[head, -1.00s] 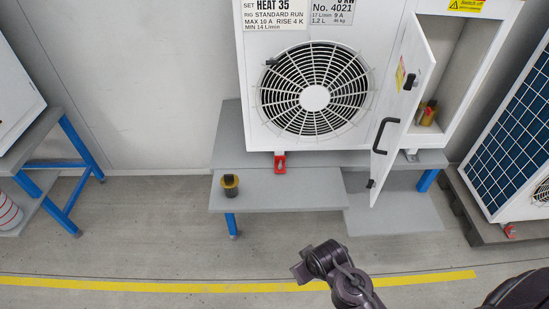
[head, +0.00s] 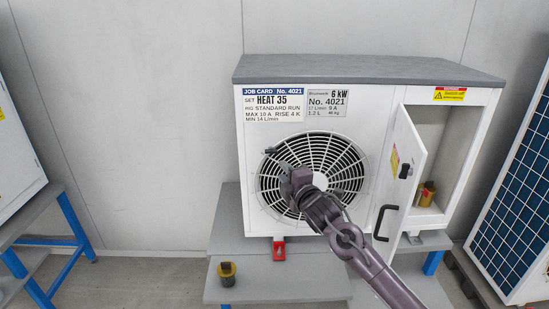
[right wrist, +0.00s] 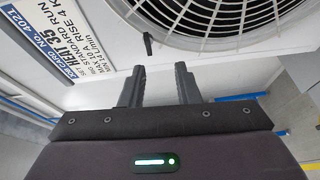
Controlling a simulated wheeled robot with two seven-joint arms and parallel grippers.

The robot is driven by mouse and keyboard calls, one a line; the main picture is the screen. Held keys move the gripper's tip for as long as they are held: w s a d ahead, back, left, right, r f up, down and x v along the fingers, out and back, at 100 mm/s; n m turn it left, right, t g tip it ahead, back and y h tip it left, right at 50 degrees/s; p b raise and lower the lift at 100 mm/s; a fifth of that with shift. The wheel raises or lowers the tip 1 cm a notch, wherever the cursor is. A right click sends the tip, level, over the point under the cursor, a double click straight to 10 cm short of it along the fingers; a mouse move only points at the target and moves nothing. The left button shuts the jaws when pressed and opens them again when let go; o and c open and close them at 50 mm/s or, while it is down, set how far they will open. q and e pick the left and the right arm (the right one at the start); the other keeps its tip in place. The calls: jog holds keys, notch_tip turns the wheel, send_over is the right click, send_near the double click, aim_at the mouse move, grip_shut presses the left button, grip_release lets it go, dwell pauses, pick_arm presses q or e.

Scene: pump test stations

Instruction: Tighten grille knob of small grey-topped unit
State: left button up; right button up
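The white unit with a grey top (head: 365,68) stands on a grey bench, its round fan grille (head: 330,152) facing me. The small dark grille knob (head: 270,151) is at the grille's upper left edge. It also shows in the right wrist view (right wrist: 147,43), as a dark bar beside the rim. My right gripper (head: 286,170) is in front of the grille's left part, just below the knob in the head view. In the right wrist view its two fingers (right wrist: 160,70) are apart with nothing between them; the knob is beyond the tips. My left gripper is not in view.
The unit's side door (head: 405,170) stands open at the right, with a black handle and brass fittings (head: 427,194) inside. A red clip (head: 279,250) is under the unit. A blue-panelled unit (head: 515,210) stands right.

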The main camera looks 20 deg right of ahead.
aim_at(273, 153)
jog(key=shift+n, duration=0.3)
jog(key=shift+w+a+r+p, duration=0.1)
jog(key=shift+w+r+p, duration=0.15)
jog(key=shift+w, duration=1.15)
jog(key=shift+w+a+r+p, duration=0.1)
jog(key=shift+w+r+p, duration=0.15)
jog(key=shift+w, duration=1.15)
jog(key=shift+w+a+r+p, duration=0.1)
jog(key=shift+w+r+p, duration=0.15)
jog(key=shift+w, duration=1.15)
jog(key=shift+d, duration=0.1)
grip_shut()
